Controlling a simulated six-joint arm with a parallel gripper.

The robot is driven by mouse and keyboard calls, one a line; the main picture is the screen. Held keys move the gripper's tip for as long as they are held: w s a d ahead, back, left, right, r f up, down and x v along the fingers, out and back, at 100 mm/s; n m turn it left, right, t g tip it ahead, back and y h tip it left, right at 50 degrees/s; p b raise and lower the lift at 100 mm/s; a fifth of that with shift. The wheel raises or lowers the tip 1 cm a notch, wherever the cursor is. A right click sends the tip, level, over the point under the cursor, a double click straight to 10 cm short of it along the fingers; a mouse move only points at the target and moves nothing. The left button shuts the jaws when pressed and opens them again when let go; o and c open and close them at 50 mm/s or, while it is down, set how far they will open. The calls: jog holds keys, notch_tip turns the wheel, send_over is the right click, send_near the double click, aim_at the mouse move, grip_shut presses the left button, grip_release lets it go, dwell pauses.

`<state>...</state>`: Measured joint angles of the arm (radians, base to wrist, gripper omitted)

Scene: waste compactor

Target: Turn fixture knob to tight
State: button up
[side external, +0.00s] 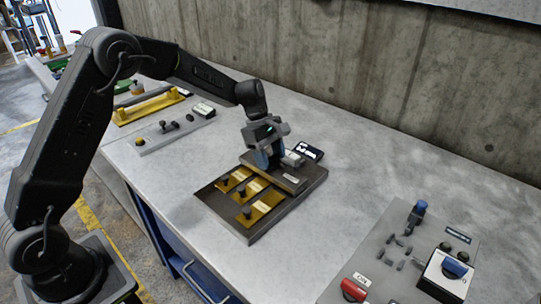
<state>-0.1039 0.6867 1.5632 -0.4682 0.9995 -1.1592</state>
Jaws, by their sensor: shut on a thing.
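The fixture (283,212) is a dark flat base in the middle of the bench, with a raised grey block (287,181) at its back. Several yellow plates with small dark knobs, one of them this plate (262,206), lie along its front. My gripper (266,164) points down at the back left of the fixture. Its blue-grey fingers are shut on what appears to be the fixture knob. The knob itself is hidden by the fingers, so its setting cannot be read. A black label (308,151) with white marks stands just behind the fixture.
A grey panel at the front right carries a red switch (354,290), a blue-topped lever (418,212) and a white box with a blue knob (455,268). A yellow-handled fixture (150,105) lies at the back left. A concrete wall (400,85) bounds the bench. The bench right of the fixture is clear.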

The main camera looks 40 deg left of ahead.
jog(key=m, duration=0.2)
jog(key=m+g, duration=0.1)
jog(key=m, duration=0.1)
jog(key=shift+w+g, duration=0.1)
jog(key=shift+g, duration=0.2)
jog(key=m+g+y, duration=0.1)
jog(key=m, duration=0.3)
jog(key=shift+m, duration=0.4)
jog(key=m+y, duration=0.1)
jog(key=m, duration=0.1)
jog(key=m+g, duration=0.1)
jog(key=m, duration=0.1)
jog(key=shift+w+d+y, duration=0.1)
jog(key=shift+y, duration=0.3)
jog(key=m, duration=0.2)
jog(key=m+y, duration=0.1)
jog(key=m, duration=0.1)
jog(key=shift+m+g+y, duration=0.3)
jog(key=o, duration=0.9)
jog(key=shift+o, duration=0.2)
